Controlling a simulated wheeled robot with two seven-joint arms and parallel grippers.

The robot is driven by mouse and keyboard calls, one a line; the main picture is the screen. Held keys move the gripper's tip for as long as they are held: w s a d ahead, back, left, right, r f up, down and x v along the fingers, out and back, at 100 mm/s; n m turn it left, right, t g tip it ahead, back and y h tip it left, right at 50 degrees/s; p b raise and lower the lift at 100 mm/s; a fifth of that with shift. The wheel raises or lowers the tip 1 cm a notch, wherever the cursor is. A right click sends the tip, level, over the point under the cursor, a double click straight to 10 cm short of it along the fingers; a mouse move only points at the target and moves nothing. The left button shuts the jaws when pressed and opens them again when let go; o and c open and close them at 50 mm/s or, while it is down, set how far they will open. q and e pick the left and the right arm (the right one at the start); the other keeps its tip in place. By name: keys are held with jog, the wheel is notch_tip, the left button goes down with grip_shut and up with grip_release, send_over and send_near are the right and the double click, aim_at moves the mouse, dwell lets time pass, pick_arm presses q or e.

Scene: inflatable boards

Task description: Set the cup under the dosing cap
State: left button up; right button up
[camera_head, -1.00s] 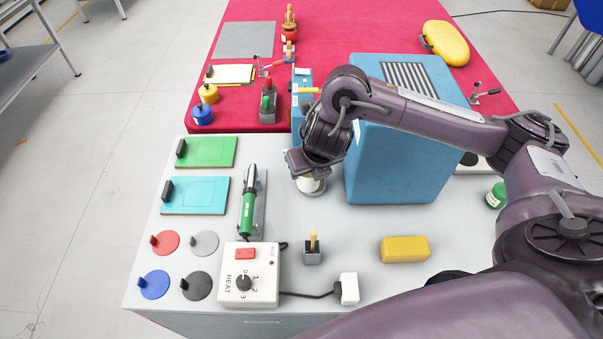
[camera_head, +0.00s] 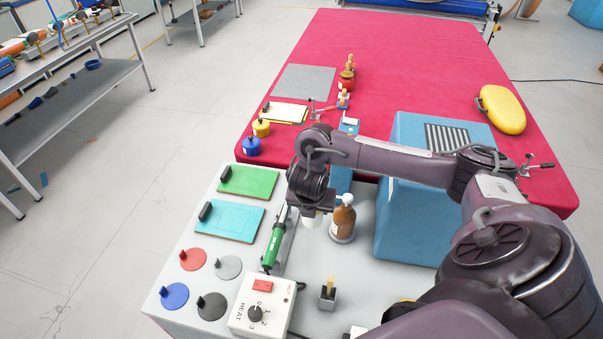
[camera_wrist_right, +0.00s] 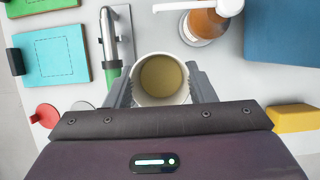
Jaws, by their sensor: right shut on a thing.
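My right gripper (camera_head: 312,207) is shut on a white cup (camera_head: 312,219), with one finger on each side of it. In the right wrist view the cup (camera_wrist_right: 160,79) sits between the fingers of the gripper (camera_wrist_right: 161,88), and a yellowish-brown inside shows. The brown bottle (camera_head: 343,217) with a pale dosing cap (camera_head: 347,199) stands upright on a round grey base, just right of the cup. In the wrist view the bottle (camera_wrist_right: 203,23) and white cap (camera_wrist_right: 222,6) are beyond the cup to the right, apart from it. My left gripper is not in view.
A green-handled tool (camera_head: 273,246) on its stand is close left of the cup. A blue block (camera_head: 408,220) stands right of the bottle. The heat controller (camera_head: 262,307) and a small holder (camera_head: 327,294) are nearer. Bare grey tabletop lies between them.

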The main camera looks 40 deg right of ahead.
notch_tip(320, 180, down, 12)
jog(key=b, duration=0.9)
jog(key=shift+r, duration=0.1)
notch_tip(320, 180, down, 2)
jog(key=shift+f+b, duration=0.1)
jog(key=shift+b, duration=0.9)
jog(key=shift+w+d, duration=1.25)
jog(key=shift+d, duration=0.25)
jog(key=shift+w+d, duration=1.2)
jog(key=shift+d, duration=0.3)
jog(key=shift+w+d+f, duration=0.1)
jog(key=shift+f, duration=0.4)
